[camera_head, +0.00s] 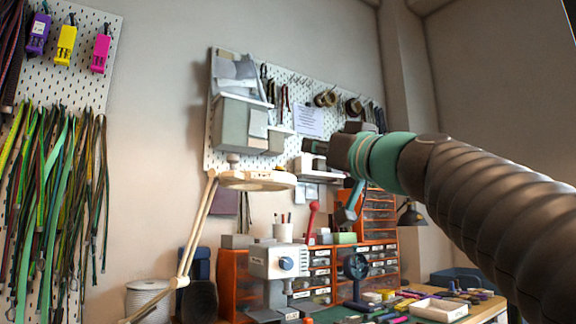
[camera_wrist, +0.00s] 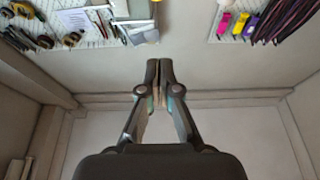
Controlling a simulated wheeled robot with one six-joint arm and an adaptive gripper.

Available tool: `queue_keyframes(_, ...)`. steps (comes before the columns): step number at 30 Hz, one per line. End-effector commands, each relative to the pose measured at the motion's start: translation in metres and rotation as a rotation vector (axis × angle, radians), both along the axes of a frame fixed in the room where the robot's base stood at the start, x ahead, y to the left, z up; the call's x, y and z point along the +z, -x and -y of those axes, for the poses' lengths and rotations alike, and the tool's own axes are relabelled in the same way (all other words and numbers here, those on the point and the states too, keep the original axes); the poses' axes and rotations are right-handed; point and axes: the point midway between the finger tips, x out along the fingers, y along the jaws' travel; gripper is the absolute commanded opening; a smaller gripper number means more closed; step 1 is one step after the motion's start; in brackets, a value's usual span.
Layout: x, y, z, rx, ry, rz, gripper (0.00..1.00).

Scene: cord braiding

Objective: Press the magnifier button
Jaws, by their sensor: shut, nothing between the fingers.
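The magnifier (camera_head: 256,180) is a cream ring-shaped head on a jointed stand, left of centre in the head view. Its button is too small to make out. The magnifier cannot be clearly identified in the wrist view.
A white-and-grey machine (camera_head: 279,262) and orange drawer units (camera_head: 380,218) stand below on the bench. A red-knobbed lever (camera_head: 313,207) rises near the gripper. A tool pegboard (camera_head: 217,135) is behind. Cords hang at left. A white tray (camera_head: 440,309) lies at lower right.

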Motion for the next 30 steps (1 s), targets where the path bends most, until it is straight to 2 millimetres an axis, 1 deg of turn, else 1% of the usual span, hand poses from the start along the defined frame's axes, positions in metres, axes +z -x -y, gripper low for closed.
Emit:
queue_keyframes(4,0.002,-0.004,-0.003,0.001,0.0,-0.001,0.0)
queue_keyframes(7,0.007,-0.012,-0.008,0.003,0.0,-0.002,0.0)
queue_keyframes(18,0.029,-0.062,-0.043,0.004,0.0,-0.004,0.0)
queue_keyframes(23,0.037,-0.081,-0.056,0.003,0.001,-0.003,0.0)
queue_keyframes(24,0.021,-0.078,-0.054,0.001,0.001,-0.003,0.0)
queue_keyframes(27,0.008,-0.078,-0.053,0.001,0.0,-0.004,0.0)
queue_keyframes(30,-0.001,-0.078,-0.053,0.0,0.0,-0.002,0.0)
